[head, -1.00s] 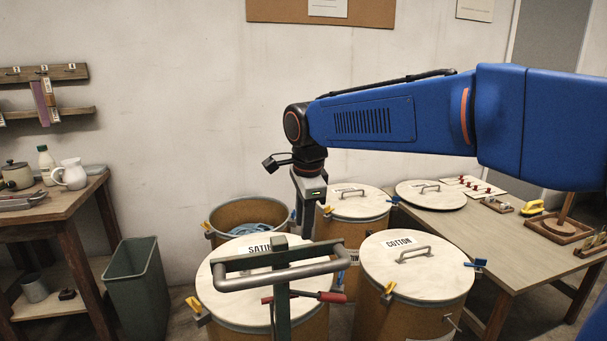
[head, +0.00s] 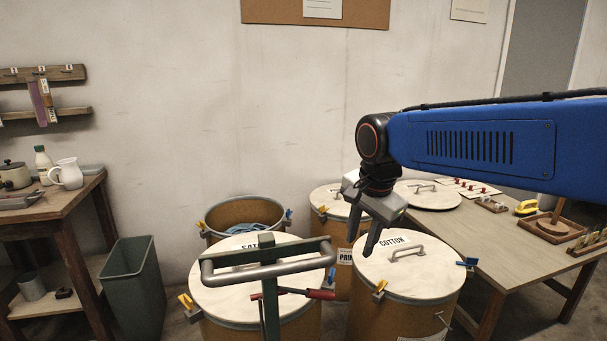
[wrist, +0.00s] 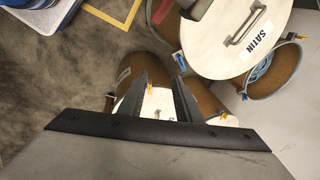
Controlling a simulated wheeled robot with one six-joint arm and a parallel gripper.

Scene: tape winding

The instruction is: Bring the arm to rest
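My gripper (head: 363,236) hangs from my blue arm, fingers pointing down, in front of the COTTON drum's lid (head: 437,272) in the head view. In the wrist view my gripper (wrist: 160,92) shows two dark fingers spread apart with nothing held between them. The blue arm reaches in from the right side of the head view. The gripper appears clear of the lids, though its exact height above them is hard to judge.
A drum (head: 222,290) with a pale lid stands front left; the wrist view shows its SATIN label (wrist: 259,38). Behind it is an open drum (head: 214,221) with blue material inside. A table (head: 500,245) stands right, a bench (head: 60,222) and bin (head: 134,285) left.

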